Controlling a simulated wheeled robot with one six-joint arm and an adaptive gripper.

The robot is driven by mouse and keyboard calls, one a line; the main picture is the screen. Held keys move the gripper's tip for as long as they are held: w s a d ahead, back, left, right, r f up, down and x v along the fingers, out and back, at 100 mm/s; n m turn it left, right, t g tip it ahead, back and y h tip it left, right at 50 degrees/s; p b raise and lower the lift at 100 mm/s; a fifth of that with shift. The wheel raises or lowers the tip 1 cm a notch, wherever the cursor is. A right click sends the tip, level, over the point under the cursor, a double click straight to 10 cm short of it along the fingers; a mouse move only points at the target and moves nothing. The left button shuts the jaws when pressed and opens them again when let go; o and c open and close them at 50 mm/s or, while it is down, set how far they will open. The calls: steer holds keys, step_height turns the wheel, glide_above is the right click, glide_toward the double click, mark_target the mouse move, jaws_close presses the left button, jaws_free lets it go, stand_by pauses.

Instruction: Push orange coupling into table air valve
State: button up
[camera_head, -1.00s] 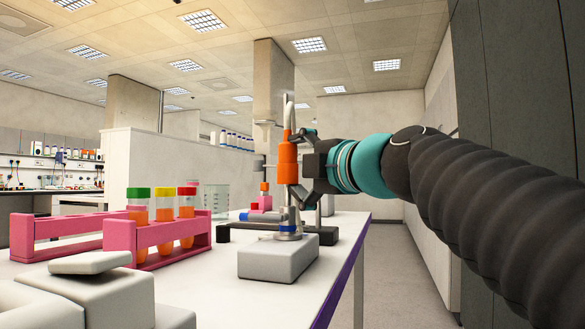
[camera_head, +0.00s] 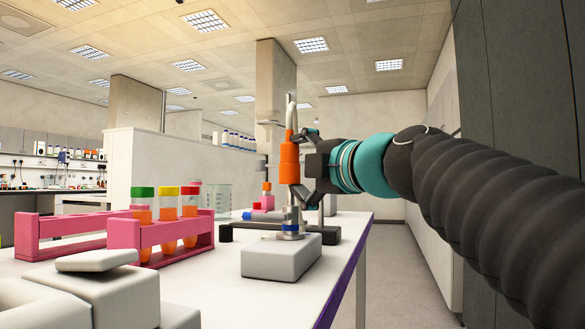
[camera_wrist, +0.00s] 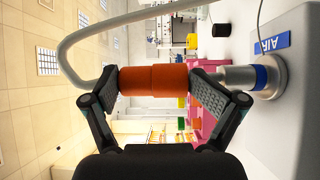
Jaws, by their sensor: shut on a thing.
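The orange coupling (camera_head: 289,163) is upright in the head view, with a grey hose (camera_wrist: 75,50) from its upper end. My gripper (camera_head: 302,162) is shut on it, one finger near its top end and one near its bottom end. In the wrist view the coupling (camera_wrist: 155,80) lies between the two finger pads. The table air valve (camera_head: 291,219) is a metal stem with a blue ring, directly below the coupling and in line with it. The valve also shows in the wrist view (camera_wrist: 238,77). The lower finger partly hides the joint, so I cannot tell how far they are engaged.
The valve stands on a grey block (camera_head: 280,262) labelled AIR, near the table's right edge. Pink racks (camera_head: 125,232) with several capped orange tubes stand to the left. A dark bar-shaped base (camera_head: 232,233) lies behind the block. The aisle right of the table is clear.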

steer(key=shift+w+d+f, duration=0.15)
steer(key=shift+w+d, duration=0.05)
stand_by(0.4)
steer(key=o, duration=1.3)
steer(key=shift+o, duration=1.3)
steer(key=shift+w, duration=0.15)
steer(key=v, duration=1.2)
